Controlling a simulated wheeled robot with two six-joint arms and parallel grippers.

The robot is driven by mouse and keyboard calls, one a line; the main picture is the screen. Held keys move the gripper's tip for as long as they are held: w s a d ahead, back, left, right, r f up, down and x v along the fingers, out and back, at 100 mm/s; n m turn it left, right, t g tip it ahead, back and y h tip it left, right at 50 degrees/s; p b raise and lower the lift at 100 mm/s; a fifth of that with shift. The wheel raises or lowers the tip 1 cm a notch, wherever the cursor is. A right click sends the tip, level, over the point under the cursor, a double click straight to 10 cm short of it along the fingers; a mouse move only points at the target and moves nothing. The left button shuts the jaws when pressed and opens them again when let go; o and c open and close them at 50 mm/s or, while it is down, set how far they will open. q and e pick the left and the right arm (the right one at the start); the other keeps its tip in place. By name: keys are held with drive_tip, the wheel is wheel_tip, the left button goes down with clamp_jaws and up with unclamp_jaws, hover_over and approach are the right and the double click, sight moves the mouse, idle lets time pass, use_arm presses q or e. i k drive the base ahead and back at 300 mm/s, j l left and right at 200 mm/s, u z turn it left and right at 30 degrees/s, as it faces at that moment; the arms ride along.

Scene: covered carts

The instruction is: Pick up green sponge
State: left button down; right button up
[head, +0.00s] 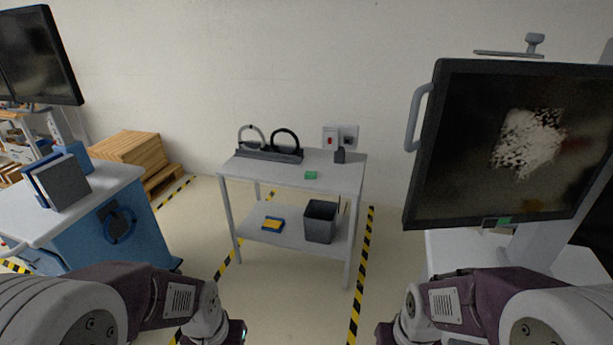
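A small green sponge (311,175) lies on the top shelf of the grey table (250,171) ahead, right of its middle. My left gripper (238,332) is at the bottom of the head view, low and well in front of the table, apart from the sponge. My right gripper (384,335) is at the bottom too, right of the left one and also far from the sponge. Only small parts of both grippers show, so their fingers are cut off by the frame edge.
On the table stand a grey rack with two rings (268,154) and a dark small object (340,156). Its lower shelf holds a grey bin (320,221) and a yellow-blue item (272,224). A blue cart (125,232) stands left, a large monitor (460,150) right. The floor between is clear.

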sight(309, 175)
drive_tip(key=i+j+u, duration=0.15)
drive_tip(key=i, duration=0.25)
drive_tip(key=i+j+u, duration=0.15)
drive_tip(key=i+j, duration=0.2)
drive_tip(key=i+j+u, duration=0.2)
drive_tip(key=i, duration=0.2)
drive_tip(key=i+l+u, duration=0.1)
drive_tip(key=i+l, duration=0.15)
drive_tip(key=i+l+u, duration=0.1)
drive_tip(key=i+l, duration=0.15)
drive_tip(key=l, duration=0.15)
drive_tip(key=i+l+u, duration=0.25)
drive_tip(key=i+l, duration=0.2)
drive_tip(key=l, duration=0.25)
drive_tip(key=i+l+u, duration=0.1)
drive_tip(key=l, duration=0.3)
drive_tip(key=i+l+u, duration=0.1)
drive_tip(key=i+l, duration=0.15)
drive_tip(key=l, duration=0.15)
